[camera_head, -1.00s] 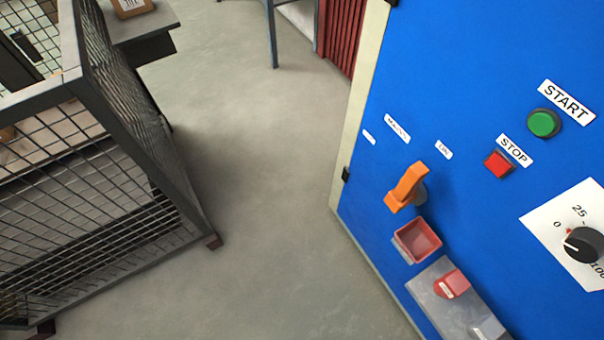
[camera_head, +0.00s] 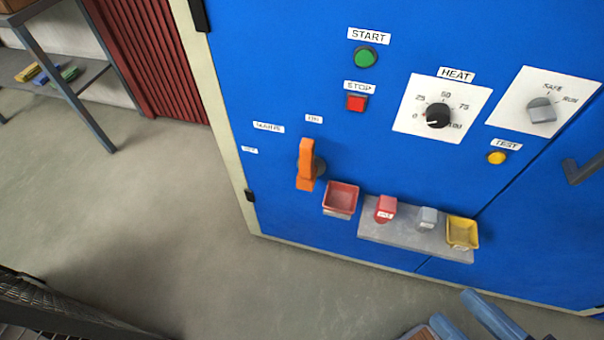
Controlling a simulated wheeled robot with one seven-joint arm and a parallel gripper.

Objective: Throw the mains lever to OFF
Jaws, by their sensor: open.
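The mains lever (camera_head: 306,165) is an orange handle on the blue cabinet front, left of centre. It stands nearly upright, its upper end towards the small ON label (camera_head: 314,119). The MAINS label (camera_head: 268,127) is above and left of it. A small label (camera_head: 250,151), too blurred to read surely but apparently OFF, sits to its left. The lever's grey pivot shows at its right side. Nothing touches the lever. I cannot make out my gripper in this view.
The blue cabinet (camera_head: 300,60) carries START (camera_head: 365,57) and STOP (camera_head: 356,102) buttons, dials and a TEST button (camera_head: 496,157). A red tray (camera_head: 341,196) and a grey ledge (camera_head: 400,237) jut out below the lever. Mesh fencing (camera_head: 50,312) is lower left. Bluish bars (camera_head: 490,316) enter at the bottom.

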